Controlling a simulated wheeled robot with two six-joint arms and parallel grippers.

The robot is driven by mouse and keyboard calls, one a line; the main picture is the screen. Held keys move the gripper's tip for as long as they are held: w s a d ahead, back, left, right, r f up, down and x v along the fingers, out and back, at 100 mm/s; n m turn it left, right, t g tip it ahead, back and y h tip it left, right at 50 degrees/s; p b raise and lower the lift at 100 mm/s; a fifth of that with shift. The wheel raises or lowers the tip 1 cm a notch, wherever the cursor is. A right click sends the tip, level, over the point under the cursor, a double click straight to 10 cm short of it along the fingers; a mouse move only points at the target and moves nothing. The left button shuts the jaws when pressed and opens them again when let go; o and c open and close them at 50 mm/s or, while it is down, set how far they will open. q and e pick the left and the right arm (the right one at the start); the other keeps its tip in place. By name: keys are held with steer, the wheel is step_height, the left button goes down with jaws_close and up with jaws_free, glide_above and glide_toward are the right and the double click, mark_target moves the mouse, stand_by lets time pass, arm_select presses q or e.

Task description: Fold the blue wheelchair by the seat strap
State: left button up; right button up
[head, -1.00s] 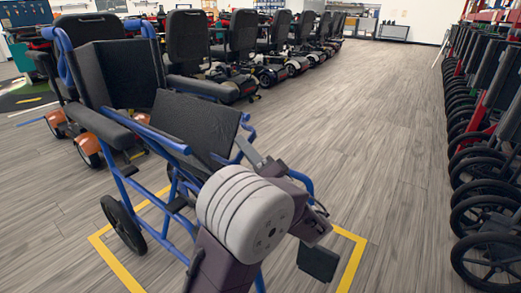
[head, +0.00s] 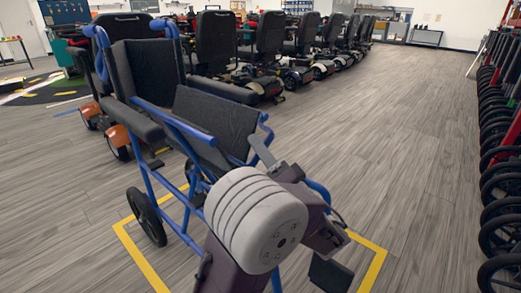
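The blue wheelchair (head: 148,183) stands upright inside a yellow floor outline, with blue tubes and black upholstery. Its black backrest (head: 152,66) is at the left, and a black panel (head: 215,122) is tilted steeply between the side frames. I cannot make out the seat strap. My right gripper is not in view.
A row of black-seated scooters (head: 258,58) runs away behind the chair, and one with orange fenders (head: 118,136) stands close at its left. Folded wheelchairs (head: 503,135) line the right edge. The wooden floor aisle (head: 385,120) between is clear. Yellow tape (head: 140,258) borders the chair.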

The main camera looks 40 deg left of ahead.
arm_select(q)
steer(key=p+v, duration=0.9)
stand_by(0.3)
